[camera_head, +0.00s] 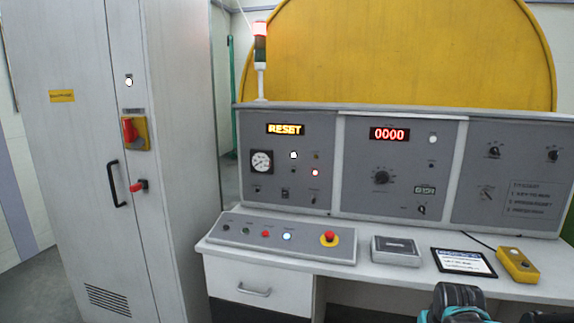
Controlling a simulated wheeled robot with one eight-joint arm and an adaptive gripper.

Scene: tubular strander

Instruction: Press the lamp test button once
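The control desk has an upright grey panel (400,150) and a sloping button strip (270,236) in front of it. The strip carries dark buttons at left, a red button (265,234), a lit bluish-white button (287,236) and a red mushroom button on yellow (328,238). The upright panel has a lit white lamp or button (294,155), a lit red one (315,172) and a pale round one (432,139). Labels are too small to read, so I cannot tell which is the lamp test button. Black and teal parts of my arm show at the bottom right; my gripper is not visible.
A tall grey cabinet (75,150) with a red-yellow switch (131,130) stands at left. A grey box (395,250), a tablet (463,262) and a yellow box (517,264) lie on the desktop. A signal tower (260,55) shows red. Displays read RESET and 0000.

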